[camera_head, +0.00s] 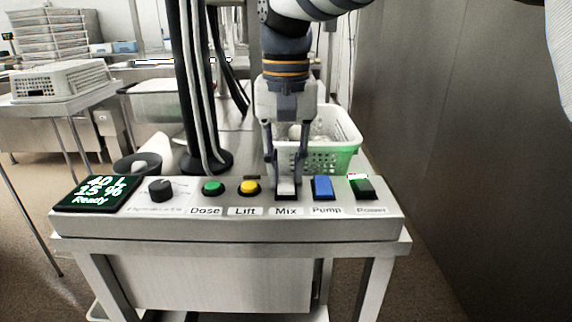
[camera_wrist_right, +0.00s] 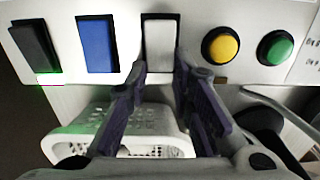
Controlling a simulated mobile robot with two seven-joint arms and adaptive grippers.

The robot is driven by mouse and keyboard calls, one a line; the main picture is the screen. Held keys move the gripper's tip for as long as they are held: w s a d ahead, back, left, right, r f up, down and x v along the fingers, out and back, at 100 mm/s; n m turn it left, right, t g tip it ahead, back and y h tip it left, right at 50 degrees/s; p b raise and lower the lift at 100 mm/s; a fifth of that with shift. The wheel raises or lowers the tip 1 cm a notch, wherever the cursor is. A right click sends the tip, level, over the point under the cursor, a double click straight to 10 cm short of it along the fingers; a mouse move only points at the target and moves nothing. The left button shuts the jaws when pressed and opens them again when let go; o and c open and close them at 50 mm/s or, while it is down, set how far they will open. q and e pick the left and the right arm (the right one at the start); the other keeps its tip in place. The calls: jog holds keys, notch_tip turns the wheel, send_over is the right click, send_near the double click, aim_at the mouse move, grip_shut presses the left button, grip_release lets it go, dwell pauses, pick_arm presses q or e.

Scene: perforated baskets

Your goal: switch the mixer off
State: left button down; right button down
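The control panel (camera_head: 125,222) carries a white rocker switch labelled Mix (camera_head: 287,188), which also shows in the right wrist view (camera_wrist_right: 160,36). My right gripper (camera_head: 287,176) points down at this switch from behind. Its two dark fingers are apart, with nothing held between them, and their tips (camera_wrist_right: 162,66) are at the switch's near edge in the right wrist view. I cannot tell if they touch it. The display (camera_head: 95,191) reads "40 L, 15 %, Ready". My left gripper is not in view.
A dark knob (camera_head: 161,190), green Dose button (camera_head: 213,188) and yellow Lift button (camera_head: 249,187) lie left of Mix. The blue Pump switch (camera_head: 323,187) and dark Power switch (camera_head: 362,188) lie right. A perforated basket (camera_head: 335,160) stands behind; a wall (camera_head: 450,120) is at right.

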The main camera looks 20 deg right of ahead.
aim_at(286, 190)
jog(key=shift+s+r+t, duration=0.25)
jog(key=shift+r+t, duration=0.05)
jog(key=shift+t, duration=0.1)
jog(key=shift+s+a+t+h, duration=0.15)
jog(key=shift+t+h, duration=0.35)
jog(key=shift+t, duration=0.7)
jog(key=c, duration=1.4)
grip_release()
jog(key=d+v, duration=0.1)
jog(key=v, duration=1.1)
jog(key=shift+a, duration=0.45)
